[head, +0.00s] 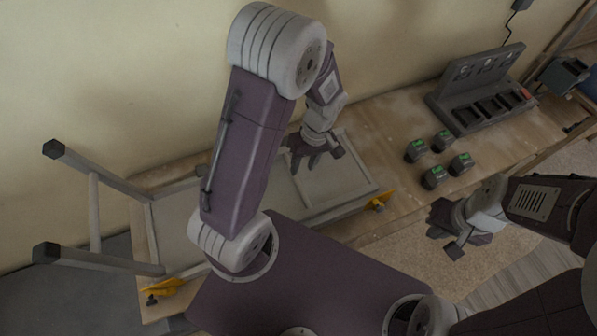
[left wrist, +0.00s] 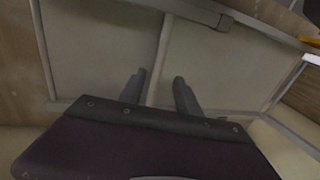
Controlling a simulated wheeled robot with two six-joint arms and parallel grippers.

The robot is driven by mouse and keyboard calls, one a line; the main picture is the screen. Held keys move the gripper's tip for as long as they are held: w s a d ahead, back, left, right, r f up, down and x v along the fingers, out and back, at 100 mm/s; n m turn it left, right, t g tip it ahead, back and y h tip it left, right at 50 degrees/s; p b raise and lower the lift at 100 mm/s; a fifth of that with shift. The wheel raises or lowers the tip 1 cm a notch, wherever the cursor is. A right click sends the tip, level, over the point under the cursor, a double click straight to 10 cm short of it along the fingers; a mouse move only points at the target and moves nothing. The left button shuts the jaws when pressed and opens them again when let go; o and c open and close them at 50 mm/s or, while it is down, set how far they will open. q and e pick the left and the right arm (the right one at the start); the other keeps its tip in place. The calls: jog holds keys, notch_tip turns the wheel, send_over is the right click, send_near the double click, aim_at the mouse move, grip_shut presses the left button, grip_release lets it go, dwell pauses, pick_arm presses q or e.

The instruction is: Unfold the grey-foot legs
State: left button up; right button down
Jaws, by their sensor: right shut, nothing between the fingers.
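An overturned folding table (head: 178,222) lies on the workbench with its underside up. At its left end one leg pair (head: 95,210) sticks out, joined by a crossbar, with dark grey feet (head: 53,148). A pale frame with a crossbar (head: 298,190) lies flat along the underside on the right, partly hidden by my left arm. My left gripper (head: 316,160) is open above this frame. In the left wrist view the crossbar (left wrist: 160,55) runs up between its spread fingers (left wrist: 159,78), and a rail with a grey end piece (left wrist: 218,18) lies ahead. My right gripper (head: 446,240) is shut and empty, right of the bench.
Several green-topped blocks (head: 434,177) stand on the bench to the right. A grey rack (head: 480,90) stands behind them. The wall closes off the back.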

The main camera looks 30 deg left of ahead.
aim_at(298, 180)
pick_arm(q)
jog(key=f, duration=0.2)
jog(key=a+f, duration=0.1)
jog(key=f, duration=0.4)
jog(key=shift+s+a+f+p, duration=0.1)
jog(key=shift+a+f+p, duration=0.05)
jog(key=shift+f+p, duration=0.15)
jog(key=shift+s, duration=0.15)
jog(key=shift+s+r, duration=0.1)
jog(key=shift+s, duration=0.15)
jog(key=shift+w, duration=0.2)
grip_shut()
dwell(0.3)
